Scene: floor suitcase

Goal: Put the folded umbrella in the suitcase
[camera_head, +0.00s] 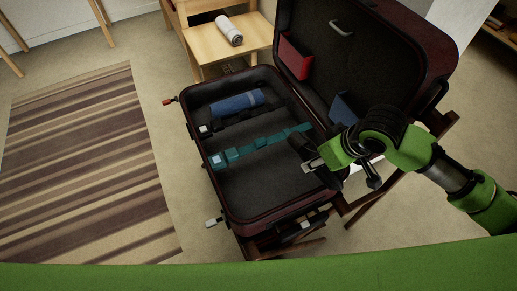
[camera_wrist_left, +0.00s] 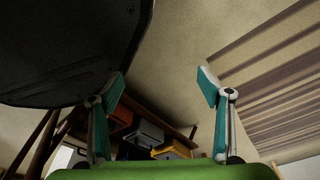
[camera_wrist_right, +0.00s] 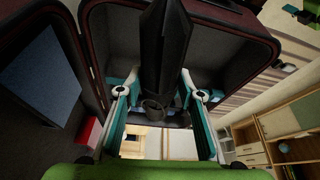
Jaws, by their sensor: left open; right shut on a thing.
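The open dark red suitcase (camera_head: 228,213) has a dark lining and its raised lid (camera_head: 425,45) stands at the back right. My right gripper (camera_wrist_right: 160,88) is shut on a long black thing, which looks like the folded umbrella (camera_wrist_right: 166,45). In the head view the right gripper (camera_head: 318,165) is over the right side of the suitcase base; the umbrella is hard to tell from the dark lining there. My left gripper (camera_wrist_left: 162,85) is open and empty, beside a dark rounded body in its wrist view. It is not in the head view.
A blue roll (camera_head: 237,103) lies at the back of the base, with a teal strap (camera_head: 262,142) across the middle. The lid holds a red item (camera_head: 295,56) and a blue item (camera_head: 344,109). A white roll (camera_head: 229,30) lies on a wooden table (camera_head: 205,45). The front base looks clear.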

